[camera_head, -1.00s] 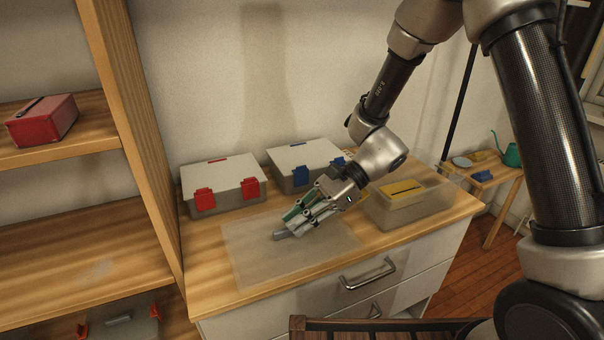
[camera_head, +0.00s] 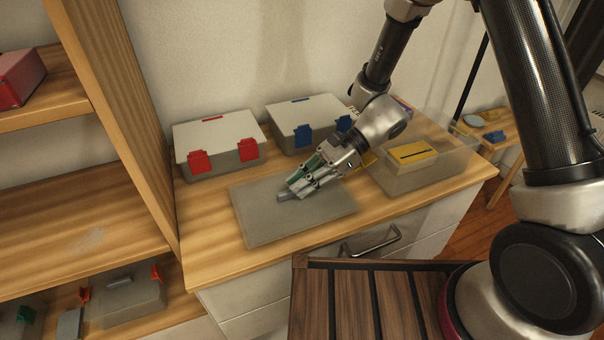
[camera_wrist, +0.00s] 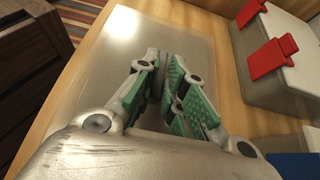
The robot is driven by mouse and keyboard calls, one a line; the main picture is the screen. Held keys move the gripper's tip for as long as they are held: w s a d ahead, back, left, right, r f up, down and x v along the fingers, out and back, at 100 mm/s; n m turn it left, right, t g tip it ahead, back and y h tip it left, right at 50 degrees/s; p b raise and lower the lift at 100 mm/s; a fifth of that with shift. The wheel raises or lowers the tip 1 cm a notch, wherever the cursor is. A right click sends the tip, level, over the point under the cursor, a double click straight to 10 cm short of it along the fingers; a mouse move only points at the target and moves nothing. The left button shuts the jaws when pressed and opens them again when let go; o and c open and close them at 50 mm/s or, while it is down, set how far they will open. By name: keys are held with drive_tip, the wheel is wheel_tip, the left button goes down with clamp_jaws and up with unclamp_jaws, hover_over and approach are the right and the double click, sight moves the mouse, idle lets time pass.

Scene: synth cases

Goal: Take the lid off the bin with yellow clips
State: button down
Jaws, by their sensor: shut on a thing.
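The open bin (camera_head: 418,185) is a clear, greyish tub at the right of the dresser top, with a yellow block (camera_head: 412,154) inside. A small yellow part, perhaps a clip, shows at its left, partly hidden by my wrist. Its flat translucent grey lid (camera_head: 262,225) is left of the bin, at or just above the wood; I cannot tell if it touches. My gripper (camera_head: 290,192) is shut on the lid's small grey handle (camera_head: 284,197). In the wrist view the lid (camera_wrist: 112,65) lies under my gripper (camera_wrist: 157,58), whose fingers hide the handle.
A closed bin with red clips (camera_head: 220,145) and one with blue clips (camera_head: 308,122) stand behind the lid along the wall. A wooden shelf post (camera_head: 128,130) rises at the left. A dark slatted wooden piece (camera_head: 355,305) stands close before the dresser.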

drive_tip(key=shift+f, duration=0.25)
drive_tip(key=c, duration=1.4)
unclamp_jaws()
drive_tip(key=shift+r, duration=0.1)
wheel_tip(320, 180, up, 10)
drive_tip(key=shift+f, duration=0.1)
